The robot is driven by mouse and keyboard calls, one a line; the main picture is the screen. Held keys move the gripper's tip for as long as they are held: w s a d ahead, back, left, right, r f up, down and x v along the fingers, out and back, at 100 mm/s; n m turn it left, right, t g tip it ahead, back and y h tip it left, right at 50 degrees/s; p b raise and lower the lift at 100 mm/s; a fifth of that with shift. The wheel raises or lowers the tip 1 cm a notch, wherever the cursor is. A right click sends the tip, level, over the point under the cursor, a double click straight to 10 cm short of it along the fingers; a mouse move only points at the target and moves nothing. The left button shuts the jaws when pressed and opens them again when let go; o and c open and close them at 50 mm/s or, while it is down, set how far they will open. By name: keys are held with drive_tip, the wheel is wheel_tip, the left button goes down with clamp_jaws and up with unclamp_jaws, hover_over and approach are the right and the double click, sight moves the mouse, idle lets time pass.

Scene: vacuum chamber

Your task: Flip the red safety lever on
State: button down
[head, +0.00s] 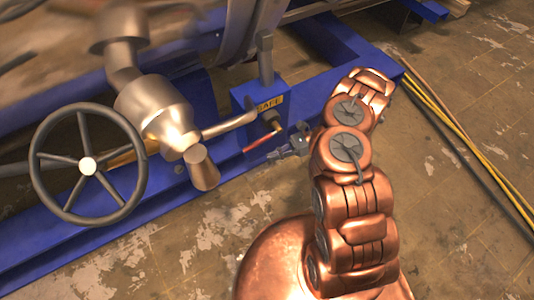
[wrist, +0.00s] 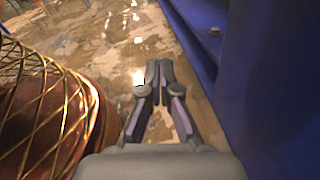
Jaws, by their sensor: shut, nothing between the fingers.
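The red safety lever (head: 260,143) is a thin red rod on the front of a blue box (head: 243,103) with a yellow label reading "SAFE" (head: 269,104). In the head view it slants down to the left from its pivot. My gripper (head: 283,152) is just right of and slightly below the lever; whether they touch cannot be told. In the wrist view my gripper (wrist: 159,75) has its fingertips together with nothing between them. The lever does not show in the wrist view.
A grey handwheel (head: 88,165) and metal valve pipework (head: 155,110) stand left of the lever. A blue frame beam (head: 60,235) runs along the floor. Yellow and dark cables (head: 455,120) lie at right. A blue surface (wrist: 265,90) is close on the wrist view's right.

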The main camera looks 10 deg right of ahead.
drive_tip(key=shift+w+d+f, duration=0.15)
drive_tip(key=shift+d+f, duration=0.65)
drive_tip(key=shift+d, duration=0.3)
drive_tip(key=shift+w+d+f, duration=0.1)
drive_tip(key=shift+d+f, duration=0.65)
drive_tip(key=shift+d, duration=0.3)
